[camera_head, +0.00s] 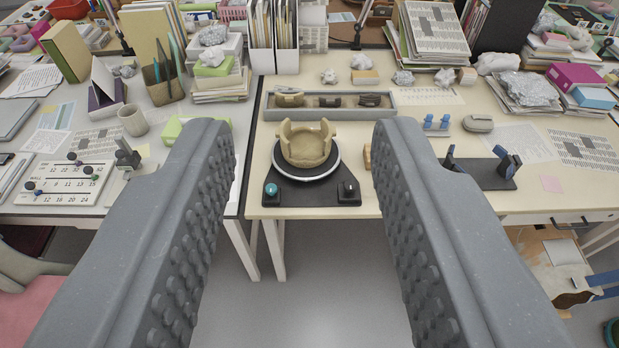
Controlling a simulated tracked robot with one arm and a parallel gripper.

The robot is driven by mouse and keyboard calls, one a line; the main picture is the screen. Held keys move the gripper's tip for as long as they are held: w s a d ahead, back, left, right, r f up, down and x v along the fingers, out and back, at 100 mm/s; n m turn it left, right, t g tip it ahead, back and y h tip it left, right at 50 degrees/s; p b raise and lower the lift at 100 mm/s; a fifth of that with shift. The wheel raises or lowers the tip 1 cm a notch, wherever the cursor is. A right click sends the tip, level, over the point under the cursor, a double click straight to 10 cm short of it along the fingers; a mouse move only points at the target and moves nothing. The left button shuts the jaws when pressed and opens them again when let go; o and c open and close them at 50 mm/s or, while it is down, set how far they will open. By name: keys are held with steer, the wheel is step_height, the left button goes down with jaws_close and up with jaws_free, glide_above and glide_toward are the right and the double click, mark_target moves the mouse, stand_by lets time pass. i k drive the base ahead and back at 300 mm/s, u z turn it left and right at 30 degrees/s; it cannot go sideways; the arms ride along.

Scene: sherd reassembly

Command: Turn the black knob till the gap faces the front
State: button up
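A tan broken pot (305,152) stands on a round turntable with a pale rim (308,178), near the front edge of the cream table. Its wall rises at left and right with a low stretch between; I cannot tell for sure which way the gap faces. The turntable sits on a dark base (310,193). The black knob (348,191) is at the base's front right corner, and a teal knob (271,190) is at its front left. My gripper (305,140) is open and empty, its two studded grey fingers wide apart, nearer the camera than the table and touching nothing.
A grey tray (375,112) with several sherds lies behind the turntable. A small tan block (367,157) is partly hidden by the right finger. A dark stand with upright clamps (480,173) is on the right. Folders and papers crowd the back. Floor is open in front.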

mark_target(349, 186)
steer(key=z, duration=0.2)
steer(key=k, duration=0.5)
steer(key=z, duration=0.4)
steer(key=i, duration=1.6)
steer(key=u, duration=0.6)
